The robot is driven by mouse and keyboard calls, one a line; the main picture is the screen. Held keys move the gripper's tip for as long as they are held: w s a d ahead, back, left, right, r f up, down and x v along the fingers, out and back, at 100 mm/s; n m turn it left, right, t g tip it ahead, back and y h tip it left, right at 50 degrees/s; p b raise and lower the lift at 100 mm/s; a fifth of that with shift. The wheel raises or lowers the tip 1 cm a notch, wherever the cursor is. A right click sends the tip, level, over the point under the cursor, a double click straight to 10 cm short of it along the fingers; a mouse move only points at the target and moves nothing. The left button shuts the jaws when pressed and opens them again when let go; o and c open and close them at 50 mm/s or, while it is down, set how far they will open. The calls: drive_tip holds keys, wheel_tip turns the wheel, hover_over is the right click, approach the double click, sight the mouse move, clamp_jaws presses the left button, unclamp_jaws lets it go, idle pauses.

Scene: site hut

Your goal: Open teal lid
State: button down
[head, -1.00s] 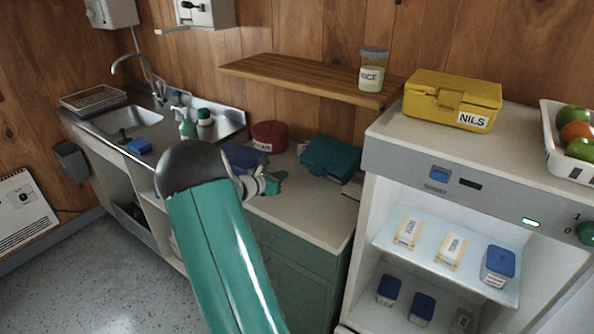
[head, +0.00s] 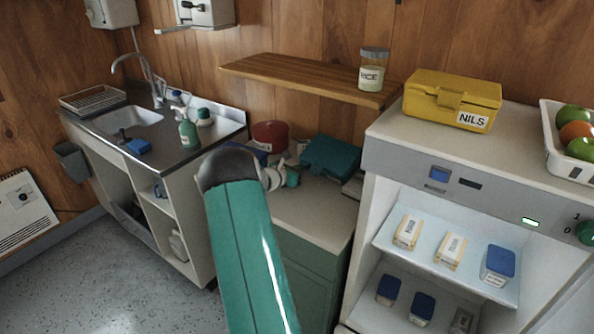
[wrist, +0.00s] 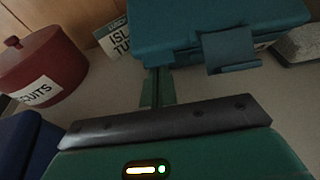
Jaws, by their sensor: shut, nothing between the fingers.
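The teal box (head: 331,157) stands on the counter below the shelf, and its lid looks shut. In the wrist view, the teal box (wrist: 185,28) fills the top, with a latch tab (wrist: 230,50) on its front. My gripper (wrist: 157,82) is shut and empty. Its fingers point at the front of the box, left of the latch; I cannot tell whether they touch it. In the head view, my gripper (head: 293,178) is just left of the box, partly hidden by my arm.
A red biscuit tin (wrist: 43,68) stands left of the box, with a blue object (wrist: 22,140) nearer. A labelled item (wrist: 118,38) is behind. The wooden shelf (head: 300,80) overhangs the counter (head: 315,210). An open white fridge (head: 375,150) stands close on the right.

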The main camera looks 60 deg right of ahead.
drive_tip(key=shift+r, duration=0.1)
drive_tip(key=shift+a+r+y, duration=0.3)
drive_tip(key=shift+r+y, duration=0.3)
drive_tip(key=shift+r, duration=0.35)
wheel_tip(320, 180, up, 12)
drive_tip(key=t+y, duration=0.1)
drive_tip(key=y, duration=0.5)
drive_tip(key=shift+d+f+t, duration=0.2)
drive_tip(key=shift+d+t, duration=0.2)
drive_tip(key=shift+s, duration=0.1)
drive_tip(key=shift+f, duration=0.1)
